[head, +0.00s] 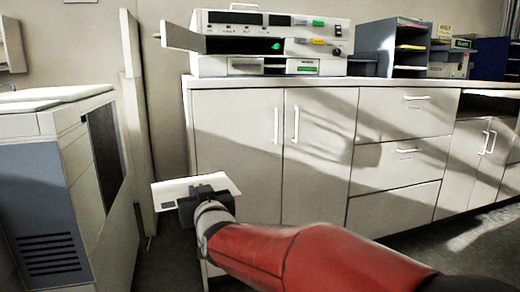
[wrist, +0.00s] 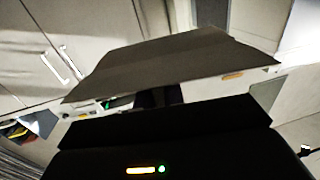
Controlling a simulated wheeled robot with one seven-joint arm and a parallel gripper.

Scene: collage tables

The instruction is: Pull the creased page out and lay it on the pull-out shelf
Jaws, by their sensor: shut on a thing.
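The page (head: 232,183) is a flat pale sheet held in front of the cabinet in the head view. My gripper (head: 205,192) is shut on its near edge. In the wrist view the page (wrist: 170,62) looks dark grey and spreads beyond the fingers (wrist: 158,97), which are partly hidden. The page hangs in the air, apart from the grey machine (head: 270,19) on the counter. The machine has an open front with a green part (head: 276,46) inside and a flap (head: 180,37) swung out left. I cannot make out a pull-out shelf.
The cabinet (head: 235,125) with handled doors and drawers stands close behind the page. A white and blue-grey unit (head: 45,215) stands at the left. Dark trays (head: 411,47) stand on the counter at the right. Floor shows between the left unit and the cabinet.

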